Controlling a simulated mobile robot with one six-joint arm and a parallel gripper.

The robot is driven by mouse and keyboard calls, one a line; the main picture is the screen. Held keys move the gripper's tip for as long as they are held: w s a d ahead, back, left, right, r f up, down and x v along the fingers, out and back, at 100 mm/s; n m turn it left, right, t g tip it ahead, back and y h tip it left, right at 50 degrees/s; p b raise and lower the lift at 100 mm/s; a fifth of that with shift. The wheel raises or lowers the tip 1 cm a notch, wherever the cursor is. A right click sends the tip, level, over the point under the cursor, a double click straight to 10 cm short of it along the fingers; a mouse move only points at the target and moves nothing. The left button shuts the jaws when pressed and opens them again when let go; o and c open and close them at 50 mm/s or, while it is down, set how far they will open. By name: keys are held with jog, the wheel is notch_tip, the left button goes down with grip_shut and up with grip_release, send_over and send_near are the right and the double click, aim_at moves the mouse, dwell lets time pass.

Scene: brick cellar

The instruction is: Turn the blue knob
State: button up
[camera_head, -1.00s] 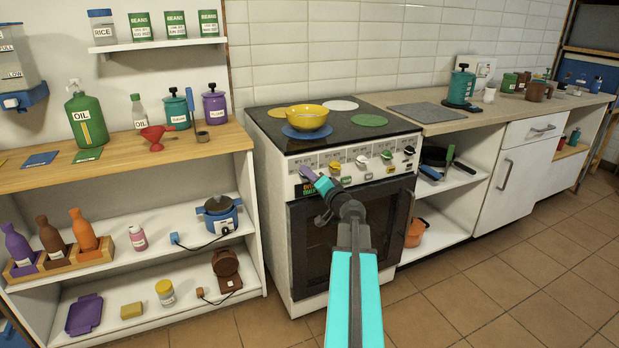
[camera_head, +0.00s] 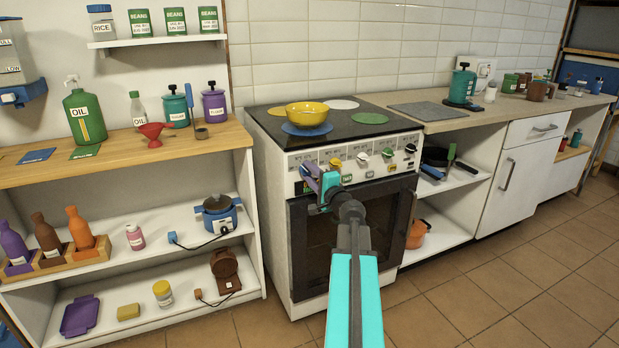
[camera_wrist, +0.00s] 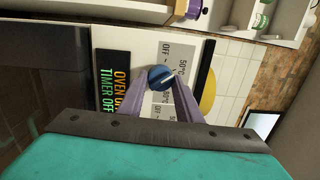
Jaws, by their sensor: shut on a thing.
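The blue knob (camera_wrist: 160,77) is on the stove's control panel, near the OFF and 50°C markings in the wrist view. A white line on its face points up and to the right there. My gripper (camera_wrist: 161,86) has its purple fingers shut on the knob, one on either side. In the head view my gripper (camera_head: 315,180) is at the left end of the panel on the white stove (camera_head: 272,215). It hides the blue knob there.
Yellow, white, green and black knobs sit along the panel to the right. A yellow bowl (camera_head: 306,114) stands on the hob. The dark oven door (camera_head: 385,225) is below the panel. An open shelf unit (camera_head: 150,255) stands on the left; tiled floor (camera_head: 480,285) is clear in front.

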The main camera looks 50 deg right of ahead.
jog(key=shift+m, duration=1.4)
jog(key=o, duration=1)
jog(key=shift+o, duration=0.2)
